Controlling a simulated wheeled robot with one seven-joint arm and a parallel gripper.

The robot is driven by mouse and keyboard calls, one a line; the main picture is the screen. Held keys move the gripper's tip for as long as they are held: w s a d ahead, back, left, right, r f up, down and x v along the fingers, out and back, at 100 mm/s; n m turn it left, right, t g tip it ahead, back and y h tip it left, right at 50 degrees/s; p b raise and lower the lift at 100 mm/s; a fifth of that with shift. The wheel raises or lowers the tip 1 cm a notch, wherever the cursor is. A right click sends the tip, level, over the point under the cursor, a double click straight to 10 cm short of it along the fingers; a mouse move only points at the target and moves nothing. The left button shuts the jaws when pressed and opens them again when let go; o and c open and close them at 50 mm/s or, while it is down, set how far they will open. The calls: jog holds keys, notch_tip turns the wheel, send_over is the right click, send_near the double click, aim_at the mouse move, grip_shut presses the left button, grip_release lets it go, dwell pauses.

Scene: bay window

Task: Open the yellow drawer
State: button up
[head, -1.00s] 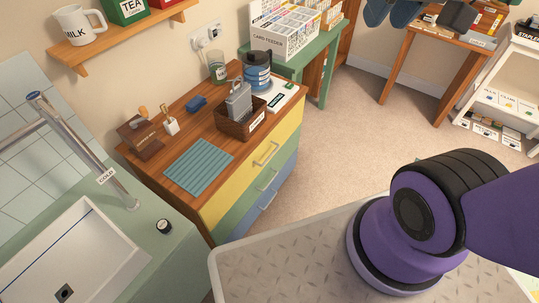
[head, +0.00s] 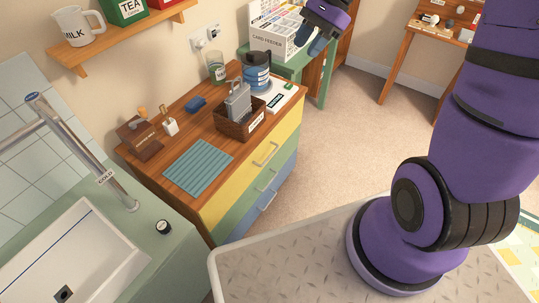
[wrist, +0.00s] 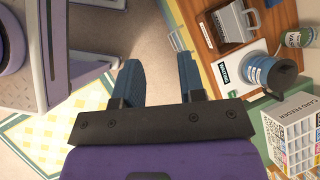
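The yellow drawer (head: 235,187) is the top drawer of a wooden-topped dresser, above a green and a blue one. It looks shut, flush with the drawers below. Its silver bar handle (head: 266,154) is on the front, in plain view. My gripper (head: 311,40) is at the top of the head view, in the air beyond the dresser's far end, above and apart from the handle. In the wrist view its two blue fingers (wrist: 158,80) stand apart with nothing between them. A drawer handle (wrist: 177,41) shows there beyond the right finger.
The dresser top (head: 190,112) carries a brown basket (head: 240,124), a blue kettle-like jug (head: 257,72) and a teal mat (head: 198,166). A green table (head: 327,82) with a card feeder (head: 270,38) stands beyond. The carpet (head: 345,125) before the drawers is clear.

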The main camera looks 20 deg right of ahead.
jog(key=w+d+f+m+y, duration=0.1)
jog(key=w+f+m+y, duration=0.15)
jog(key=f, duration=0.35)
jog(key=w+d+f+m+y, duration=0.1)
jog(key=w+f+m, duration=0.3)
jog(key=f, duration=0.2)
jog(key=m+t+y, duration=0.3)
jog(key=m+t, duration=0.6)
jog(key=m, duration=1.4)
send_near(269, 157)
jog(key=shift+n, duration=0.25)
jog(key=x, duration=1)
jog(key=shift+w+d+f, duration=0.2)
jog(key=shift+w+f, duration=0.1)
grip_shut()
